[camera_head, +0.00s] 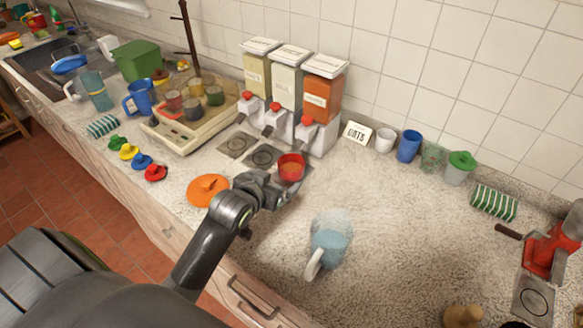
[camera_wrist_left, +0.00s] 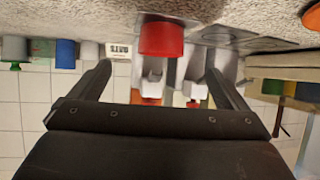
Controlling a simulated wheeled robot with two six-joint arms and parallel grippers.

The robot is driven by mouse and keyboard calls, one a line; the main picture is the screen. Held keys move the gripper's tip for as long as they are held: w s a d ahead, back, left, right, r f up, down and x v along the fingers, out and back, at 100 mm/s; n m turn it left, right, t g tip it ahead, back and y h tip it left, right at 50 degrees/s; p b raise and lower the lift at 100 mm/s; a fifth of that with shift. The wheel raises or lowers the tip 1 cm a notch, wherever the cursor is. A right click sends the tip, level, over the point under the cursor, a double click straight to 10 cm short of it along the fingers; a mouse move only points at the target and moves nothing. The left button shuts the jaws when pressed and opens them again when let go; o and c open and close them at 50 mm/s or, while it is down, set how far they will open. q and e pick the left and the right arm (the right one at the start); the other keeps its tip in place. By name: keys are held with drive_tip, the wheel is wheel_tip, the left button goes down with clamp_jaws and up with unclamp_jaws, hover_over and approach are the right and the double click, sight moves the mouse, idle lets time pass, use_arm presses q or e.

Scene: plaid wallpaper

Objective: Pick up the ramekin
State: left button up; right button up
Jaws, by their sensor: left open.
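The red ramekin (camera_head: 291,167), with orange-brown contents, stands on the counter in front of the dispensers. My left gripper (camera_head: 277,190) is just in front of it in the head view and hides part of its near side. In the left wrist view, which is upside down, the ramekin (camera_wrist_left: 161,38) appears beyond the tips of the open fingers (camera_wrist_left: 158,72), roughly centred between them. The gap between the fingers is empty. I cannot tell whether either finger touches the ramekin. My right gripper is not in view.
Three dispensers (camera_head: 287,93) stand close behind the ramekin. An orange lid (camera_head: 207,190) lies left of my gripper, and a blue pitcher (camera_head: 330,240) stands to the right. A tray with jars (camera_head: 180,137) is farther left. The counter right of the pitcher is mostly clear.

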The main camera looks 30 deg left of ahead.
sight(284, 173)
use_arm(q)
drive_tip(key=x, duration=0.5)
drive_tip(key=shift+p, duration=0.3)
drive_tip(key=shift+w+f, duration=0.25)
drive_tip(key=shift+w, duration=0.2)
drive_tip(key=shift+w+a+f, duration=0.1)
drive_tip(key=shift+w, duration=0.3)
drive_tip(key=p+x, duration=0.1)
drive_tip(key=x, duration=0.2)
drive_tip(key=shift+w+a+f, duration=0.1)
drive_tip(key=shift+w+a, duration=0.05)
drive_tip(key=shift+w, duration=0.15)
drive_tip(key=shift+w+f+p, duration=0.25)
drive_tip(key=shift+w+p, duration=0.05)
drive_tip(key=shift+w, duration=0.05)
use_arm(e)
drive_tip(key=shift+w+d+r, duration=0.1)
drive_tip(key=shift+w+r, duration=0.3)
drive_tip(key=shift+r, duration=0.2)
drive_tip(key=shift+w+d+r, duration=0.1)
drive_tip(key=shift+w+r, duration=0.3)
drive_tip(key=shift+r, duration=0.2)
use_arm(q)
drive_tip(key=shift+c, duration=0.3)
drive_tip(key=c, duration=1.2)
drive_tip(key=shift+o, duration=0.2)
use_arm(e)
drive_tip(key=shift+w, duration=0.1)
